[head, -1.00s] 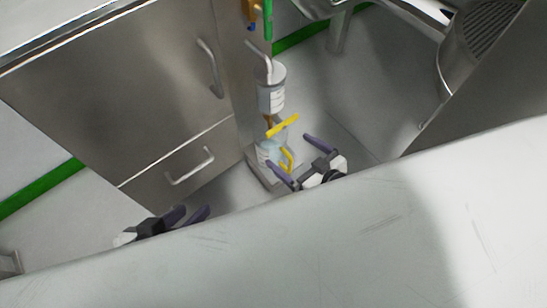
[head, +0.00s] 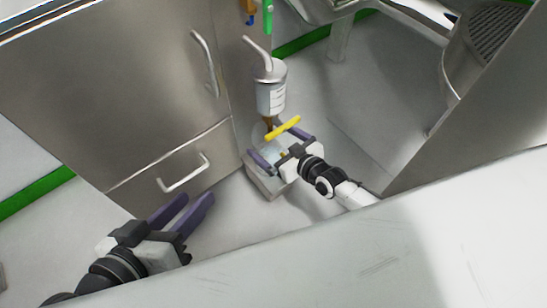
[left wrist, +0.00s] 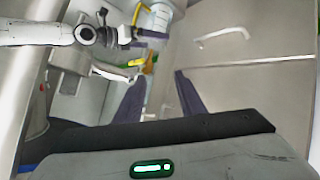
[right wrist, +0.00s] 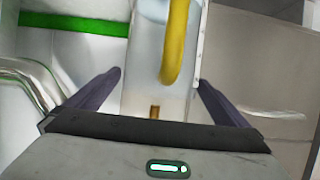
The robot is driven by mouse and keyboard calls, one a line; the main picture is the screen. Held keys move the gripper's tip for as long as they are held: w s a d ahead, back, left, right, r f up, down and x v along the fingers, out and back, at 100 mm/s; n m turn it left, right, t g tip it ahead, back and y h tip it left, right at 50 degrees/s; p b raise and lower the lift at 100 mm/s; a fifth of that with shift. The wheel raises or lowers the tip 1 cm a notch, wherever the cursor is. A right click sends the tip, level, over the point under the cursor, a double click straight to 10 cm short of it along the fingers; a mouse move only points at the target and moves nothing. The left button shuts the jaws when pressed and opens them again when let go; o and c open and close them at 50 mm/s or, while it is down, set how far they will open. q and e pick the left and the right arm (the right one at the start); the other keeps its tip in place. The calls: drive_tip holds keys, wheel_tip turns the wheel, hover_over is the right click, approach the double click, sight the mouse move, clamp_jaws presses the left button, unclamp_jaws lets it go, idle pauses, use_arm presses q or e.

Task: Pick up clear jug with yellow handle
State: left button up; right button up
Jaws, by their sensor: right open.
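The clear jug (head: 268,157) stands low beneath a silver canister, partly hidden by my right gripper (head: 270,140). In the right wrist view the jug (right wrist: 146,50) fills the space between the open fingers, its yellow handle (right wrist: 175,45) facing the camera. The fingers are on either side of the jug; I cannot tell whether they touch it. My left gripper (head: 197,198) is open and empty, near the cabinet's lower drawer, apart from the jug.
A steel cabinet (head: 130,95) with handles is at left. A pale surface (head: 400,240) spans the front. Floor is open to the right.

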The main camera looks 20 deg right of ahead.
drive_tip(key=c, duration=1.8)
drive_tip(key=shift+r, duration=0.15)
drive_tip(key=shift+c, duration=0.7)
